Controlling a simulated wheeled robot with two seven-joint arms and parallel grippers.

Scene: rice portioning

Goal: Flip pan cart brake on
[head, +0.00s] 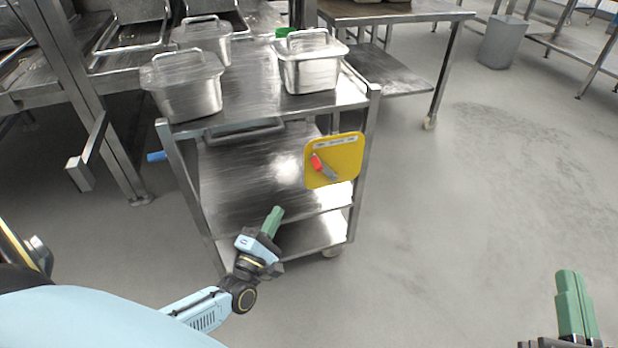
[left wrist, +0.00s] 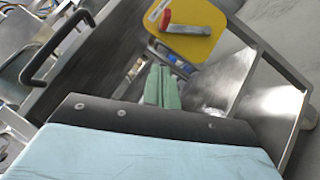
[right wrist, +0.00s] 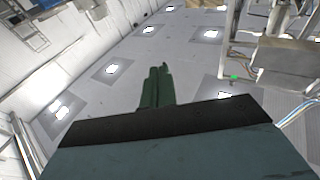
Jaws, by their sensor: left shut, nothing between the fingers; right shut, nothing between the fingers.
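The steel pan cart (head: 270,105) stands in the middle of the head view with lidded pans on its top. A yellow plate (head: 347,155) is fixed at its right front side. The plate carries a brake lever (head: 324,167) with a red end at the left and a grey arm slanting down to the right. Both also show in the left wrist view, the plate (left wrist: 195,42) and the red lever end (left wrist: 166,19). My left gripper (head: 273,217) is shut and empty, below and left of the plate, apart from it. My right gripper (head: 571,290) is shut and empty at the lower right, far from the cart.
Lidded steel pans (head: 188,85) (head: 311,62) stand on the cart top. A steel post with a bracket (head: 85,160) is left of the cart. A steel table (head: 395,12) stands behind right, and a grey bin (head: 502,42) farther back. The floor right of the cart is clear.

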